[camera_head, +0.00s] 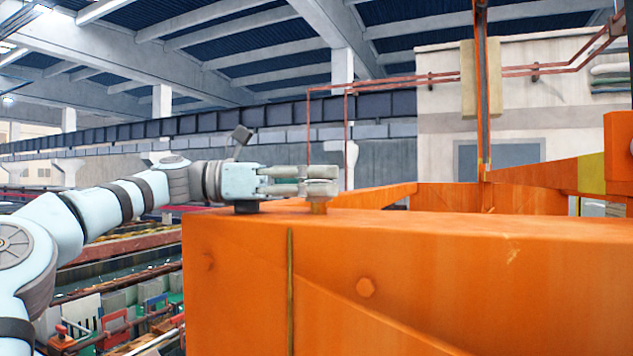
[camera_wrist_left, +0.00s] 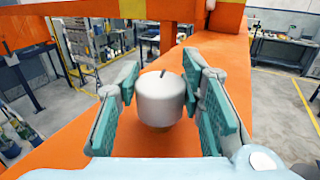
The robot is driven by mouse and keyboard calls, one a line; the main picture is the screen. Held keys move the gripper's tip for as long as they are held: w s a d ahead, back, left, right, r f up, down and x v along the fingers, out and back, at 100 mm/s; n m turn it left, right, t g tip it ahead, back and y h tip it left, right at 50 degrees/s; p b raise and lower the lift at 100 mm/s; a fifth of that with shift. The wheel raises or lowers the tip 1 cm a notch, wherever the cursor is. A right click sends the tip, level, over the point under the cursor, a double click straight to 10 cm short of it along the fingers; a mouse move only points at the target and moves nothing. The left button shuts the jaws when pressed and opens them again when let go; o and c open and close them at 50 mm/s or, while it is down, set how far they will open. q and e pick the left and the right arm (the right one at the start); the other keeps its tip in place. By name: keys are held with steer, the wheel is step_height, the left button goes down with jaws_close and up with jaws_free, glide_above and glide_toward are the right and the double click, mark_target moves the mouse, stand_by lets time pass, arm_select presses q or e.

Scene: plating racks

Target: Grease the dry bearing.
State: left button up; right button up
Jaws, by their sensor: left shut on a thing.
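A pale grey domed cap (camera_wrist_left: 162,98) with a dark line on its top stands upright on the orange beam (camera_wrist_left: 60,150). In the head view the cap (camera_head: 322,180) sits on a short brass-coloured stem (camera_head: 318,207) on top of the orange beam (camera_head: 400,235). My left gripper (camera_head: 308,181) reaches in level from the left and is shut on the cap. In the left wrist view its green-padded fingers (camera_wrist_left: 165,100) stand on both sides of the cap. The bearing itself cannot be made out. My right gripper is not in view.
A dark block (camera_head: 246,207) shows under my left gripper at the beam's left end. An orange upright (camera_head: 488,100) and crosspieces rise behind. Racks and tanks (camera_head: 110,310) lie below left. The beam's top right of the cap is clear.

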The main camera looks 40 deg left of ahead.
arm_select(q)
steer(key=shift+m+g+h, duration=0.5)
steer(key=shift+g, duration=0.1)
steer(key=o, duration=1.2)
steer(key=v, duration=1.2)
steer(key=shift+a+f, duration=0.1)
steer(key=shift+a, duration=0.05)
steer(key=shift+d, duration=0.25)
